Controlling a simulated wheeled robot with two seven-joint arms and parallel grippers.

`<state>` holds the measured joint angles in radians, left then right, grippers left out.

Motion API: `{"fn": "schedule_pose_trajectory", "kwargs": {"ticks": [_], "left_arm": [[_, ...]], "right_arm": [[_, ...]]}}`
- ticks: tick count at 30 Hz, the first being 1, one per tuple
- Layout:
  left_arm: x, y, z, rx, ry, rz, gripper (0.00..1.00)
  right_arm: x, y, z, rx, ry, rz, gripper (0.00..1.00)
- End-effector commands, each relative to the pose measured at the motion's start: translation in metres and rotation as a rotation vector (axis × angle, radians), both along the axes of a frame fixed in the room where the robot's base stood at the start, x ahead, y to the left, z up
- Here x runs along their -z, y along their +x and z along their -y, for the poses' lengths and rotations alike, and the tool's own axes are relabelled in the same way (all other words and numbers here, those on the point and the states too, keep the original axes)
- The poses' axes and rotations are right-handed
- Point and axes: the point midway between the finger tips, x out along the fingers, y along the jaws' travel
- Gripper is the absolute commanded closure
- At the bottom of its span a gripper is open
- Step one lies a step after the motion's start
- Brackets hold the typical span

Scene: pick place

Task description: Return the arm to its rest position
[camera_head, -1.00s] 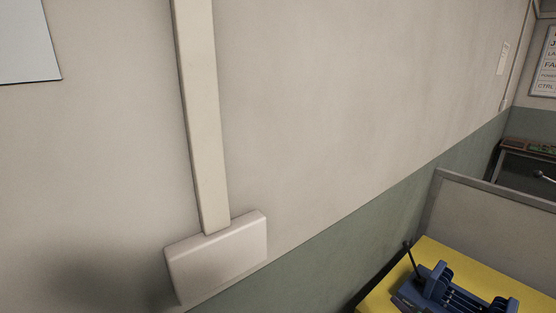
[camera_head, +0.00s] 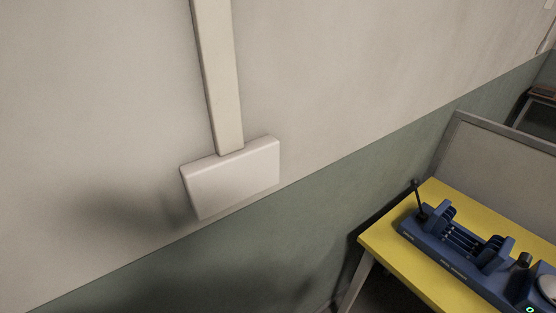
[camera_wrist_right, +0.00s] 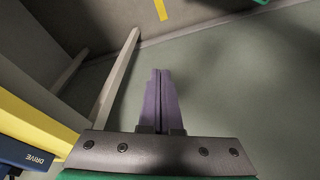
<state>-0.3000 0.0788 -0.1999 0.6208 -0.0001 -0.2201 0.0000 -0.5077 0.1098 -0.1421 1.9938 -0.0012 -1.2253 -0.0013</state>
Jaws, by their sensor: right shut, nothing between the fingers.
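My right gripper (camera_wrist_right: 160,100) shows in the right wrist view, its two purple fingers side by side and touching, with nothing between them. It hangs clear of the yellow table, which is at the left of that view. No gripper or arm is visible in the head view, and my left gripper is in neither view.
A yellow table (camera_head: 385,245) stands at the lower right, bearing a blue device (camera_head: 450,245); its edge also shows in the wrist view (camera_wrist_right: 38,122). A grey partition (camera_head: 500,165) is behind it. A white wall box (camera_head: 232,178) is on the wall. Grey floor (camera_wrist_right: 225,85) lies below the gripper.

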Motion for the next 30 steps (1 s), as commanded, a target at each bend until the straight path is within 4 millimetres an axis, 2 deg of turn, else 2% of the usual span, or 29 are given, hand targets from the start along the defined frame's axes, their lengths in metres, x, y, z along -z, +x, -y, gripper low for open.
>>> {"fn": "schedule_pose_trajectory", "kwargs": {"ticks": [1, 5, 7, 10, 13, 15, 18, 21, 30], "left_arm": [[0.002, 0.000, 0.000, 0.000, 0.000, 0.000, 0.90], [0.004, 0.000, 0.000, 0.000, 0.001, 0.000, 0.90], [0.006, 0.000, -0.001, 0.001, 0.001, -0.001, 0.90], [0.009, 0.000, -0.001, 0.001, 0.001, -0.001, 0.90], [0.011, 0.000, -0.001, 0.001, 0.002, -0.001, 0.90], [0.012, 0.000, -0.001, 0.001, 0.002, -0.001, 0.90], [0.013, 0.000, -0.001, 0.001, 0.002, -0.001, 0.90], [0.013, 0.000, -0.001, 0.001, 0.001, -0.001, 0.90], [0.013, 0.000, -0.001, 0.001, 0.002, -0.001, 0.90]], "right_arm": [[0.022, -0.004, 0.000, -0.001, -0.001, -0.014, 1.00], [0.085, -0.022, 0.002, -0.005, -0.003, -0.042, 1.00], [0.127, -0.041, 0.005, -0.009, -0.006, -0.065, 1.00], [0.189, -0.087, 0.012, -0.017, -0.011, -0.103, 1.00], [0.232, -0.138, 0.021, -0.024, -0.016, -0.133, 1.00], [0.248, -0.167, 0.027, -0.028, -0.018, -0.147, 1.00], [0.258, -0.192, 0.032, -0.032, -0.020, -0.157, 1.00], [0.260, -0.199, 0.033, -0.033, -0.019, -0.158, 1.00], [0.260, -0.199, 0.033, -0.033, -0.020, -0.159, 1.00]]}}
